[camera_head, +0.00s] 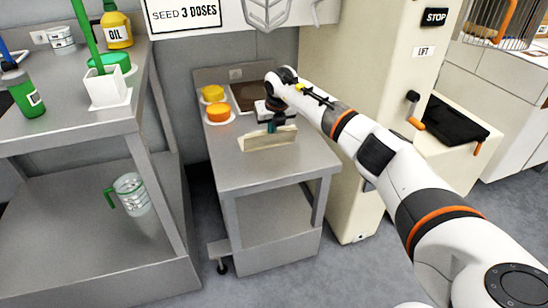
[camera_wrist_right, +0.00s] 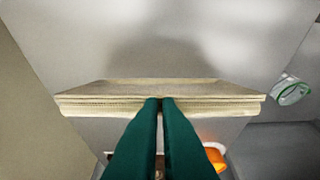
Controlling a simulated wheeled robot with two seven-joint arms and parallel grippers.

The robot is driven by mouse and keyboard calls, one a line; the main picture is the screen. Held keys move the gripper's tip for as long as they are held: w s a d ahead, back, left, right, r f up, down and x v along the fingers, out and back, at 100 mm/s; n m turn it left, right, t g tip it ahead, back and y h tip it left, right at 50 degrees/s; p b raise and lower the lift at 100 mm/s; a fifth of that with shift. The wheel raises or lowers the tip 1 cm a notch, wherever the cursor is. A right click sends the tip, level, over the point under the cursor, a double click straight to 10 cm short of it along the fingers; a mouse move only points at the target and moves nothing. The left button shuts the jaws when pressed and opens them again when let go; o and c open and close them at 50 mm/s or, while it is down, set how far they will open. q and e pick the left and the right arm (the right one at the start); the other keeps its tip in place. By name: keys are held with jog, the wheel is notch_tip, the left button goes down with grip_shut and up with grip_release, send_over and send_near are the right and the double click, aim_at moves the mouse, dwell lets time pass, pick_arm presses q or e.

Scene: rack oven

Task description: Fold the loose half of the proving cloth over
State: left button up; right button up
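My right gripper (camera_head: 275,124) reaches down to the cloth's upper edge from behind. Its dark green fingers (camera_wrist_right: 160,100) are almost together at the middle of that edge, with a thin strip between them. They look shut on the cloth, and hide its middle. My left gripper is in neither view.
Two orange-yellow rounds on white plates, the nearer one (camera_head: 219,112) left of the cloth, and a dark brown board (camera_head: 245,96) stand behind it. The steel table (camera_head: 245,180) is clear in front. A cream machine (camera_head: 375,60) rises at right; a shelf unit (camera_head: 85,130) stands left.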

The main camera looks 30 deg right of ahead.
jog(key=shift+w, duration=0.15)
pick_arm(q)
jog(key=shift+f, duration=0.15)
pick_arm(e)
jog(key=shift+w+d, duration=0.1)
jog(key=shift+w, duration=0.3)
jog(key=shift+r, duration=0.1)
dwell(0.4)
jog(key=shift+s+r+p, duration=0.15)
jog(key=shift+r+p, duration=0.35)
jog(key=shift+p, duration=0.2)
pick_arm(q)
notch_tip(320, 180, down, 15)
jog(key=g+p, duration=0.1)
jog(key=p, duration=0.3)
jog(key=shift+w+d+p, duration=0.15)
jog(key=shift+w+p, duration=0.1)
jog(key=shift+p, duration=0.1)
pick_arm(e)
jog(key=shift+s+v, duration=0.15)
jog(key=shift+v, duration=1)
jog(key=shift+s+v, duration=0.15)
jog(key=shift+v, duration=0.95)
jog(key=shift+f, duration=0.15)
